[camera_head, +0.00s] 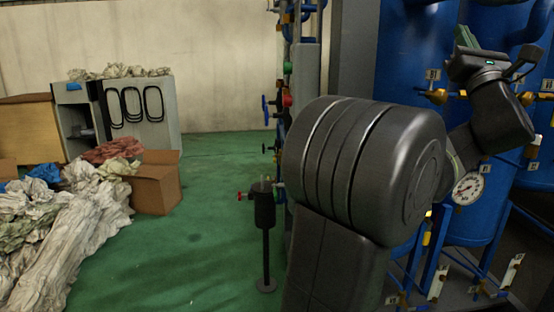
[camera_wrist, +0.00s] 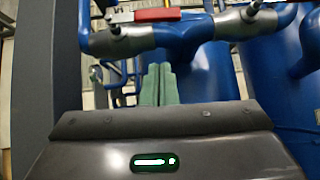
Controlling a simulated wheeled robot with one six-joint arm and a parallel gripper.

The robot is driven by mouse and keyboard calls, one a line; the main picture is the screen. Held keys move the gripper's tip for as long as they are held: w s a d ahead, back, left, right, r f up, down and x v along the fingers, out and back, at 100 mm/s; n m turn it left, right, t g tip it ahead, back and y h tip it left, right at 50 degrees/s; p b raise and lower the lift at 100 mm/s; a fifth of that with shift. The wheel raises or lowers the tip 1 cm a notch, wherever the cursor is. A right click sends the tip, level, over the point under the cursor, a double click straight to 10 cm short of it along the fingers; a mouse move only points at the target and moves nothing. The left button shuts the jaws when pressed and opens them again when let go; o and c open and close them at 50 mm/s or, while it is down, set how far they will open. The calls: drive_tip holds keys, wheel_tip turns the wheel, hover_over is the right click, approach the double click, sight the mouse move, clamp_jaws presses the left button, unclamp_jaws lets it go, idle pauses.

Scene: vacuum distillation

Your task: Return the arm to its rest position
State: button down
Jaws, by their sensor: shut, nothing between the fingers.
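My gripper (camera_head: 465,36) is raised at the upper right of the head view, in front of the blue tanks (camera_head: 420,50). Its greenish fingers also show in the wrist view (camera_wrist: 158,72), where they are together with nothing between them. They point up toward blue piping with a red-handled valve (camera_wrist: 158,15), apart from it as far as I can tell. My arm is bent, and its large dark joint fills the middle right of the head view, hiding part of the tanks and frame.
A pressure gauge (camera_head: 467,188) and small tagged valves (camera_head: 434,96) sit close to my forearm. A grey column (camera_head: 351,50) stands left of the tanks. A black post (camera_head: 265,225) stands on the green floor (camera_head: 200,250). Sacks (camera_head: 65,230) and a cardboard box (camera_head: 157,185) lie left.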

drive_tip(key=w+r+p, duration=0.4)
drive_tip(key=r+p, duration=0.2)
drive_tip(key=r, duration=0.3)
drive_tip(key=a+f+m+g+h+p, duration=0.4)
drive_tip(key=m+g+h+p, duration=0.3)
drive_tip(key=m+h+p, duration=0.6)
drive_tip(key=a+m+p, duration=0.1)
drive_tip(key=m+p, duration=0.3)
drive_tip(key=p, duration=0.4)
drive_tip(key=shift+a+f+m+g, duration=0.2)
drive_tip(key=shift+f+m+g, duration=0.1)
drive_tip(key=shift+a+f+p, duration=0.1)
drive_tip(key=shift+f+p, duration=0.1)
drive_tip(key=shift+p, duration=0.3)
drive_tip(key=shift+a, duration=0.1)
